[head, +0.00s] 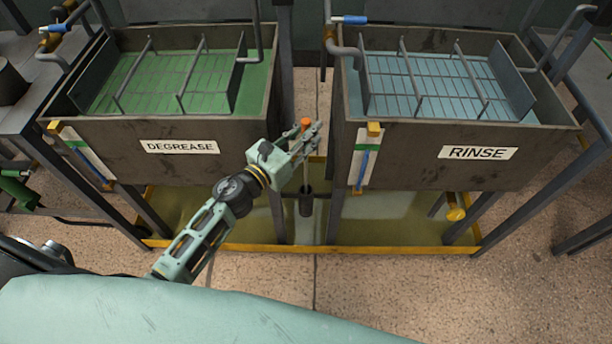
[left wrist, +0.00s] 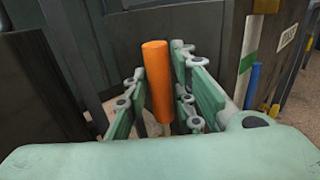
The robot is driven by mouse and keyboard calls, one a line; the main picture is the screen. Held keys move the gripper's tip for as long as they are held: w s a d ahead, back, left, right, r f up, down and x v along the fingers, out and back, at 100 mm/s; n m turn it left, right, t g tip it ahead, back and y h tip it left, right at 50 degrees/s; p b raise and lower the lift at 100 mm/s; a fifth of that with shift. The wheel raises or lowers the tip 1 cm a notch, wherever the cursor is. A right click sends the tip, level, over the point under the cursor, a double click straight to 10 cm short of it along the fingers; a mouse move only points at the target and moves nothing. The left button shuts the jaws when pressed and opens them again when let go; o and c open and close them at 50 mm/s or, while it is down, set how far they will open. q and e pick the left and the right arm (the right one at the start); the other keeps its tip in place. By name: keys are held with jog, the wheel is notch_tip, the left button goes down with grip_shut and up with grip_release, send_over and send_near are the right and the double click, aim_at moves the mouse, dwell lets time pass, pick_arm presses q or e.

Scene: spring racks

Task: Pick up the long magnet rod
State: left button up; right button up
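The long magnet rod stands upright in the gap between the two tanks, with an orange handle (head: 305,121) at the top and a dark cylindrical end (head: 306,205) low down. My left gripper (head: 304,136) is at the handle's height, its fingers spread on either side of it. In the left wrist view the orange handle (left wrist: 158,80) stands between the two green fingers (left wrist: 160,95). Some space shows on the left of the handle, and the right finger is close to it. Contact cannot be made out. My right gripper is not in view.
The DEGREASE tank (head: 120,160) is on the left and the RINSE tank (head: 420,165) on the right, with a narrow gap between. A yellow-edged drip tray (head: 360,249) lies below. Pipes and blue-handled valves (head: 350,20) stick up at the tank rims.

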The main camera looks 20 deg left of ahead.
pick_arm(q)
grip_shut()
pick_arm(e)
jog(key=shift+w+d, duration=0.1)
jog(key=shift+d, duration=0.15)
pick_arm(q)
jog(key=shift+r, duration=0.1)
